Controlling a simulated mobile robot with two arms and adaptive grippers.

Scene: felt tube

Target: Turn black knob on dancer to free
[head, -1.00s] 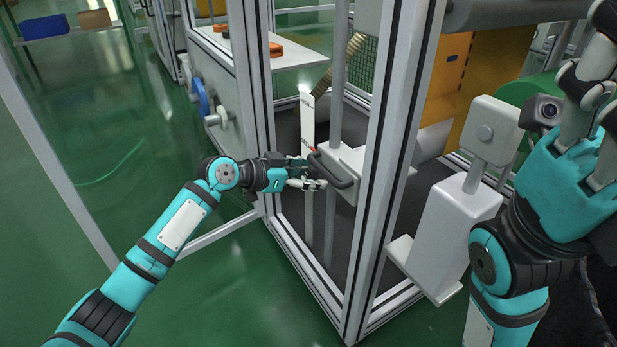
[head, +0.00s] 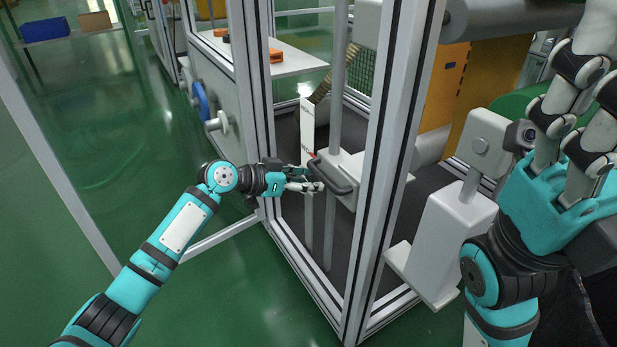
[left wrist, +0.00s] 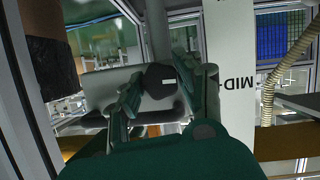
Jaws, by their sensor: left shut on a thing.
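The black knob (left wrist: 160,80) shows in the left wrist view as a dark, many-sided knob with a small white mark on its face. My left gripper (head: 308,180) is at the front of the dancer's light grey block (head: 345,180); in the left wrist view its fingers (left wrist: 160,92) are shut on the knob, one on each side. In the head view the gripper hides the knob. A white label strip (head: 307,125) stands upright beside it; in the left wrist view the strip (left wrist: 230,80) reads "MID-". My right gripper (head: 580,120) is raised at the right, partly cut off.
A dark handle (head: 330,172) sticks out from the block close to my left gripper. A metal frame post (head: 392,170) stands right of it, another post (head: 252,100) left. A grey pedestal (head: 445,235) stands near my right arm. Green floor (head: 130,130) is clear at left.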

